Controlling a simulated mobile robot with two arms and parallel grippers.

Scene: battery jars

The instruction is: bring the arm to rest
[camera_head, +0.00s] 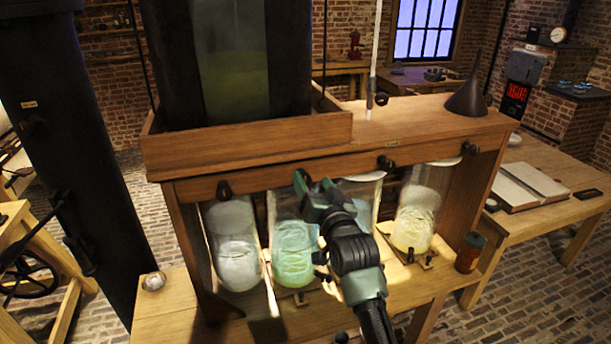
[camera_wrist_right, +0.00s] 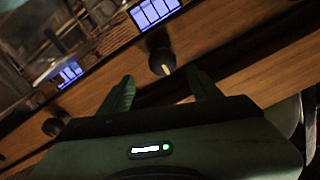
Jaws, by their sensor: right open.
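My right gripper (camera_head: 308,184) is in front of the wooden stand's front rail (camera_head: 345,163), above the second jar from the left. In the right wrist view the gripper's two fingers (camera_wrist_right: 160,86) are spread apart with nothing between their pads. A black knob (camera_wrist_right: 162,62) on the rail shows just beyond the gap between the fingertips; I cannot tell whether they touch it. My right arm (camera_head: 352,245) reaches up from the bottom of the head view and hides part of the jars behind it. My left gripper is not seen.
Glass jars, one with pale contents (camera_head: 237,250), one greenish (camera_head: 293,255), one yellowish (camera_head: 413,228), stand under the rail close to my arm. A dark funnel (camera_head: 467,98) stands on top. A brown cup (camera_head: 469,252) is at the bench's right end.

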